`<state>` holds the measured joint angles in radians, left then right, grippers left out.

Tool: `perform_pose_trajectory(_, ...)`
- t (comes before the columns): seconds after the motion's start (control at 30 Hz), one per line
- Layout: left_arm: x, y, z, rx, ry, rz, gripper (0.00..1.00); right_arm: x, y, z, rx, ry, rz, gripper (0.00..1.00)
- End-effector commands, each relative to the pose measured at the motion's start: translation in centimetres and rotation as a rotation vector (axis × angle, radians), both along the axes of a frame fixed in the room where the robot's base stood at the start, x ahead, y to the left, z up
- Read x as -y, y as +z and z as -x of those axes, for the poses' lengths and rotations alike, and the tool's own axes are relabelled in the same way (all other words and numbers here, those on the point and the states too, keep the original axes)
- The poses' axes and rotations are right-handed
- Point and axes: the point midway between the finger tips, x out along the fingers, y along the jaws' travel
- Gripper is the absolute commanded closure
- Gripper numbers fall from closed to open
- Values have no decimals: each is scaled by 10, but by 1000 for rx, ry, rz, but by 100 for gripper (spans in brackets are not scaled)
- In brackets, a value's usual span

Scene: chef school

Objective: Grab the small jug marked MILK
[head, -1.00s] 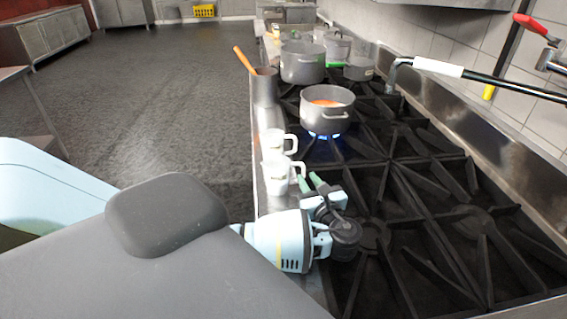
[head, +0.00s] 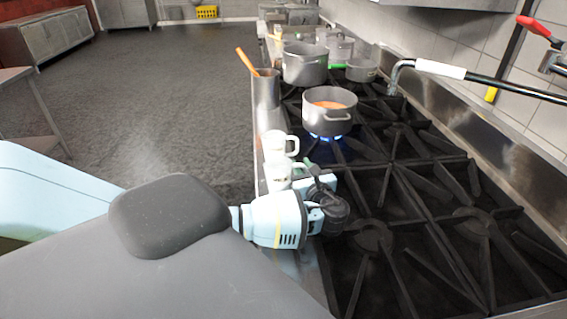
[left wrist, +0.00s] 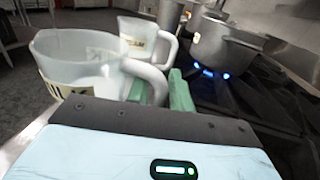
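The small white jug with a label reading "ILK" (left wrist: 85,70) stands close at left in the left wrist view; the label's start is cut off from sight. In the head view it is the nearer white jug (head: 275,176) on the counter edge, partly hidden by my gripper. My left gripper (left wrist: 160,90) has its green fingers apart, with the jug's handle (left wrist: 155,78) seemingly between them. Contact with the handle cannot be told. In the head view the left gripper (head: 306,170) is right beside the jug. My right gripper is not in view.
A second white jug (head: 277,145) stands just behind, also in the left wrist view (left wrist: 145,40). A pot (head: 330,112) sits over a lit blue flame. A tall metal container (head: 266,95) holds an orange-handled utensil. Black burner grates (head: 400,230) lie right of the gripper.

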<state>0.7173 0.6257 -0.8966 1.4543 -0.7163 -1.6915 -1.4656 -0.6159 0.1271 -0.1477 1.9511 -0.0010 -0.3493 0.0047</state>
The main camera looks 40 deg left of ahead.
Motion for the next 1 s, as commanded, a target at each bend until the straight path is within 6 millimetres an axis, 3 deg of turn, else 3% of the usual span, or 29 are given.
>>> perform_pose_trajectory(0.07, 0, 0, 0, 0, 0, 0, 81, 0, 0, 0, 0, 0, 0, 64)
perform_pose_trajectory(0.23, 0, 0, 0, 0, 0, 0, 100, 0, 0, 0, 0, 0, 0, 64)
perform_pose_trajectory(1.0, 0, 11, 0, 2, 0, 0, 100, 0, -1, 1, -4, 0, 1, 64)
